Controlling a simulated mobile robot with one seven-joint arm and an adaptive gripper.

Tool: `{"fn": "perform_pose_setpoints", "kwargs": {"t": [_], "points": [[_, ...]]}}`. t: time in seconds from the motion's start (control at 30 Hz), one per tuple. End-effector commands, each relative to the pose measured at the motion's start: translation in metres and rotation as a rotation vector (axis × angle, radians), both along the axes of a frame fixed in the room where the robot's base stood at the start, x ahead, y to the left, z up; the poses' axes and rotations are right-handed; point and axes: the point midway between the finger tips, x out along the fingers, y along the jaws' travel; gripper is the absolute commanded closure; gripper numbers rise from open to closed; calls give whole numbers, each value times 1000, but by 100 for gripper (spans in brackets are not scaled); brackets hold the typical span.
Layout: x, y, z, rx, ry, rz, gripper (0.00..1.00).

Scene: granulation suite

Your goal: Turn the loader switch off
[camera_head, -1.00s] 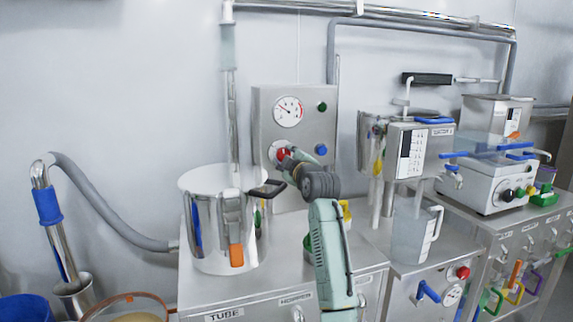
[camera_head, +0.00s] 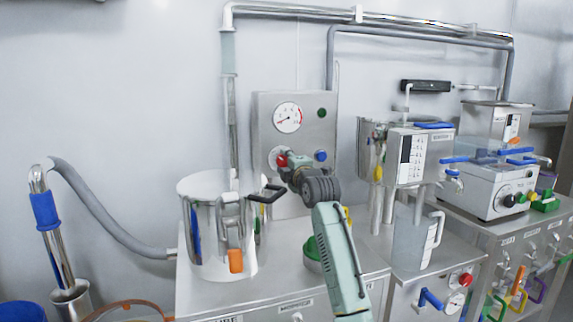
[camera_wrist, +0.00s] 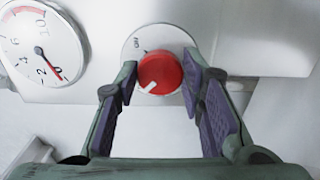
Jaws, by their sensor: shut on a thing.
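The loader switch is a red round knob with a white mark, on a round pale plate on the grey control box (camera_head: 262,125). The knob (camera_wrist: 160,73) sits between my fingers in the wrist view, its white mark pointing to the lower left. My gripper (camera_wrist: 160,80) is shut on the knob, one finger at each side. In the head view my gripper (camera_head: 291,164) reaches the front of the box and hides part of the knob (camera_head: 281,160).
A round gauge (camera_head: 288,117) is above the knob, its needle near 0 in the wrist view. A green lamp (camera_head: 322,112) and a blue button (camera_head: 320,155) are to the right. A steel pot (camera_head: 208,225) stands at left, close to my arm. A hopper (camera_head: 405,155) stands at right.

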Motion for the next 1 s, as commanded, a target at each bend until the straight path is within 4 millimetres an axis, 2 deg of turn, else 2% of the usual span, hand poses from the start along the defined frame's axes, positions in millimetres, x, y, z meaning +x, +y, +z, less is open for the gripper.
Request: {"fn": "perform_pose_setpoints", "kwargs": {"t": [0.37,0.4,0.67,1.0], "points": [[0,1,-1,-7,1,1,92],[0,1,-1,-7,1,1,62],[0,0,-1,-4,0,1,45],[-1,-1,0,-4,-1,0,44]]}}
